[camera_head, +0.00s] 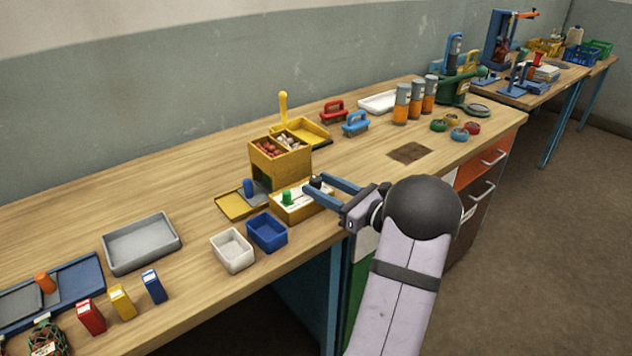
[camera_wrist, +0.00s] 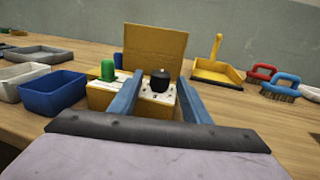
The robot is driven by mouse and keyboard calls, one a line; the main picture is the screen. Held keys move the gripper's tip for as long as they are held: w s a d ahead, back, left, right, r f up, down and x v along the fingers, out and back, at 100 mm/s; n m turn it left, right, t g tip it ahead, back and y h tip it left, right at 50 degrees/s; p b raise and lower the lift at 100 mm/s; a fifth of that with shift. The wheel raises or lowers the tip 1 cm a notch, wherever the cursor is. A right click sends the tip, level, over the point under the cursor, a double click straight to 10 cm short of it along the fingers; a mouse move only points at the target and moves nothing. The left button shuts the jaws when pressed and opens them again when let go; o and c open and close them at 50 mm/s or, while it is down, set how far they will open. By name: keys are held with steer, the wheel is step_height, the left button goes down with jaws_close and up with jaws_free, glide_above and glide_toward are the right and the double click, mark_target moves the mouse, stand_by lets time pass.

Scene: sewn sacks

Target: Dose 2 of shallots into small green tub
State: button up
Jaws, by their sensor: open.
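A yellow two-compartment hopper (camera_head: 281,165) stands on the bench, with reddish bulbs, likely shallots (camera_head: 268,149), in its left compartment and paler pieces in the right. In front is a yellow control box (camera_head: 292,214) with a green button (camera_head: 287,198) and a black knob (camera_head: 316,182). My gripper (camera_head: 313,184) is open, its blue fingers either side of the knob; the wrist view shows the knob (camera_wrist: 160,80) between them, contact unclear. A white tub (camera_head: 232,250) and a blue tub (camera_head: 267,232) stand left of the box. I make out no small green tub.
A yellow plate (camera_head: 240,205) with a blue handle lies beside the hopper. A yellow dustpan (camera_head: 304,130), a red brush (camera_head: 333,112) and a blue brush (camera_head: 355,124) lie behind. A grey tray (camera_head: 142,243) and small coloured boxes stand left. Bench is clear behind the grey tray.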

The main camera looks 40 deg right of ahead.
steer(key=shift+w+a, duration=0.2)
steer(key=shift+w, duration=0.9)
steer(key=c, duration=1)
steer(key=shift+c, duration=0.2)
